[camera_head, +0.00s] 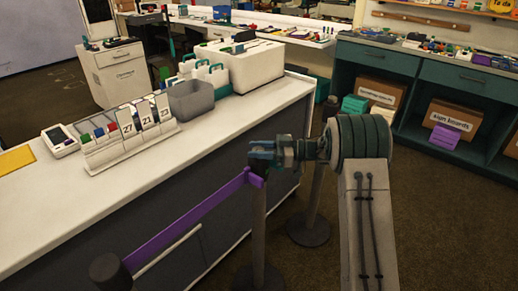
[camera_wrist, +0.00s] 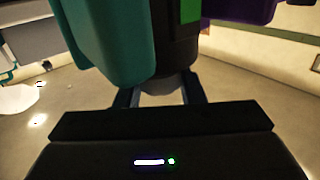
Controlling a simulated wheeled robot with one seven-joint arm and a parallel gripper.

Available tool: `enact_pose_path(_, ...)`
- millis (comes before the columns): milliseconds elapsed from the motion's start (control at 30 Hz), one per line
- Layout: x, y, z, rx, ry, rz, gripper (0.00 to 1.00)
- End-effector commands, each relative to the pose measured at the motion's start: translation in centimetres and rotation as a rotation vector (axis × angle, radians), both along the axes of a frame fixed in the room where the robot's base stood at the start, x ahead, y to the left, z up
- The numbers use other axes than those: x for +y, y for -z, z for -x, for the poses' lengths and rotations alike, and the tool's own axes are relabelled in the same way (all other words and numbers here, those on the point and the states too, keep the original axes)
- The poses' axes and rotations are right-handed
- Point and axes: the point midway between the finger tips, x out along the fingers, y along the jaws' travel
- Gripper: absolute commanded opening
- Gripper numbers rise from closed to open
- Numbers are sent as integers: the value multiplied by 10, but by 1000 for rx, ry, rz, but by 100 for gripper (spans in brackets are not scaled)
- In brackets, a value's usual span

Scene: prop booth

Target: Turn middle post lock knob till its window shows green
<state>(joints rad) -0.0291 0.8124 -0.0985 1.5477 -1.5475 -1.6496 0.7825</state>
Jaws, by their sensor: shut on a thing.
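The middle post (camera_head: 258,225) stands upright beside the counter, with a purple belt (camera_head: 190,218) joined to its dark head. My gripper (camera_head: 262,152) is at the top of this post, shut on the lock knob, which its fingers mostly hide. In the wrist view, the black post head (camera_wrist: 178,50) is close ahead, with a bright green window (camera_wrist: 190,11) on it near the top edge. A large teal finger part (camera_wrist: 105,40) fills the left of that view. The purple belt also shows at its top right (camera_wrist: 240,10).
A nearer post (camera_head: 109,270) holds the belt's other end. Another post (camera_head: 316,190) stands just behind the middle one. The long counter (camera_head: 215,150) runs close along the left, carrying a grey bin (camera_head: 191,101) and number cards. Carpet at the right is clear.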

Motion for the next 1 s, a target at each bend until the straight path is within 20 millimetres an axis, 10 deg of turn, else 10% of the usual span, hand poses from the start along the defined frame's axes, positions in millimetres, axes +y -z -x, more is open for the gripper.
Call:
enact_pose_path(433,1,4,1,6,-13,4,13)
enact_pose_path(467,1,4,1,6,-13,4,41)
enact_pose_path(533,1,3,1,5,-13,3,56)
enact_pose_path(1000,-20,2,0,2,-7,2,56)
